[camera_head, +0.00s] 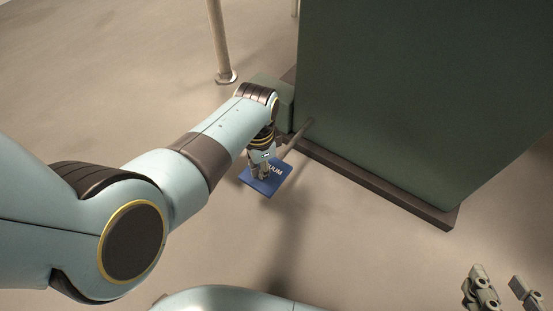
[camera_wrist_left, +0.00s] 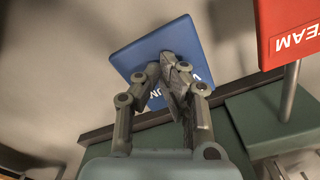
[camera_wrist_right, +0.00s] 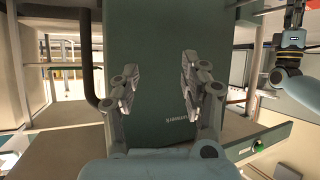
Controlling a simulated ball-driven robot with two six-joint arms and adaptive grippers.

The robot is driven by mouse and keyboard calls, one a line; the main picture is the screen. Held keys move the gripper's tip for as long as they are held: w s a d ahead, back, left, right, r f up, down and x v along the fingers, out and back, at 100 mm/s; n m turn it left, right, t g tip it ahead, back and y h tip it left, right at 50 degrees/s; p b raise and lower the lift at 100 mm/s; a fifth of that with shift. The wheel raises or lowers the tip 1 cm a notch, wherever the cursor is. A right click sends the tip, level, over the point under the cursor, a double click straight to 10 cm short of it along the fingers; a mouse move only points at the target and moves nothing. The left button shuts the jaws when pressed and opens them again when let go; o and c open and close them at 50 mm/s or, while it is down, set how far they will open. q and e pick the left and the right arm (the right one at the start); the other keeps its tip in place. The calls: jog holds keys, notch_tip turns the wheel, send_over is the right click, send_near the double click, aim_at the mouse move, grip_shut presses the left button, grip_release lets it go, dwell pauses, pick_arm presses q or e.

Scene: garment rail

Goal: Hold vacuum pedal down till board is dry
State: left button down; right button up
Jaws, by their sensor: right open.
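The blue vacuum pedal (camera_head: 268,185) sits low beside the green cabinet, on the end of a bar. Part of its white lettering shows. My left gripper (camera_head: 261,174) is over the pedal, its fingers at the pedal's surface. In the left wrist view the fingertips (camera_wrist_left: 165,70) are close together and appear to meet the blue pedal (camera_wrist_left: 140,48); firm contact cannot be told. My right gripper (camera_head: 500,291) is at the lower right, open and empty. In the right wrist view its fingers (camera_wrist_right: 158,80) are spread apart in front of a green panel. The board is not clearly identifiable.
The green cabinet (camera_head: 400,90) with a dark base edge stands right of the pedal. A red steam pedal (camera_wrist_left: 288,30) on a post is near the blue one in the left wrist view. A pole (camera_head: 220,40) stands behind. The floor at left is clear.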

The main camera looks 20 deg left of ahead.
aim_at(262, 180)
pick_arm(q)
jog(key=shift+f+b, duration=0.35)
jog(key=shift+f, duration=0.75)
jog(key=shift+f+b, duration=0.55)
jog(key=shift+f, duration=0.4)
jog(key=shift+s+f+b, duration=0.1)
jog(key=shift+f+b, duration=0.3)
jog(key=shift+b, duration=0.1)
jog(key=shift+f, duration=0.45)
pick_arm(e)
jog(key=w+a+r+n+t+y, duration=0.1)
jog(key=w+r+t, duration=0.3)
jog(key=r, duration=0.5)
jog(key=w+a+r+n+t+y, duration=0.1)
jog(key=w+r+t, duration=0.4)
jog(key=r, duration=0.4)
jog(key=shift+r+t, duration=0.35)
jog(key=shift+t, duration=0.05)
jog(key=shift+f, duration=0.3)
